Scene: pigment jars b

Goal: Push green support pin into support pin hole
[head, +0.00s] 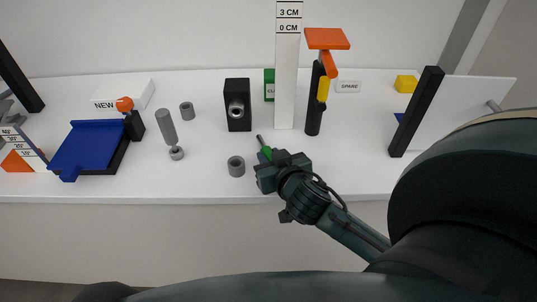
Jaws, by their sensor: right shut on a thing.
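The green support pin (266,152) has a grey tip that points up and away to the left. My right gripper (268,162) is shut on it near the table's front edge, and the jaws hide part of the pin. A black block (238,120) stands behind and to the left of the pin, with a grey round fitting (237,108) on its face. The pin tip is apart from this block. I cannot tell which opening is the support pin hole. My left gripper is not in view.
A grey ring (236,167) stands just left of my right gripper. A white scale post (286,85) and a black post with an orange top (315,100) stand behind it. A blue tray (87,147) and a grey cylinder (166,126) are left. The table (350,165) is clear right of the gripper.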

